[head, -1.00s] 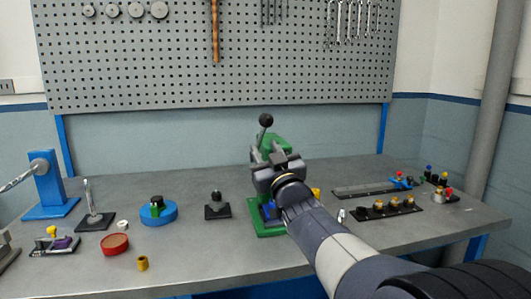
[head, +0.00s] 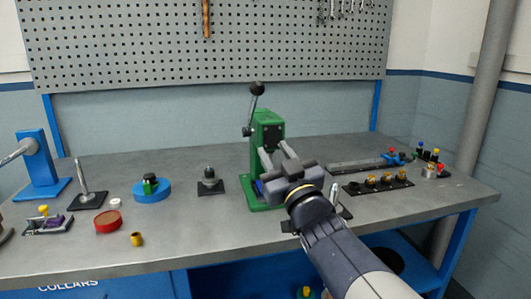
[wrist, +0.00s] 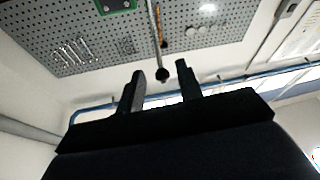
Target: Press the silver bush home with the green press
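The green press (head: 268,132) stands upright on the bench. Its lever is raised, with a black knob (head: 257,89) at the top. My gripper (head: 277,153) is in front of the press body, below the knob, its fingers apart and pointing up toward the press. In the wrist view, the open fingers (wrist: 160,69) hold nothing; the knob (wrist: 162,74) appears between them but farther off. A blue part (head: 259,187) shows low in the press, partly hidden by my gripper. I cannot make out the silver bush; the press's working area is largely covered.
A black fixture with brass parts (head: 378,184) and a long rail (head: 358,165) lie right of my arm. Left are a black block (head: 210,182), blue round fixture (head: 152,190), red dish (head: 108,221) and brass collar (head: 136,239).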

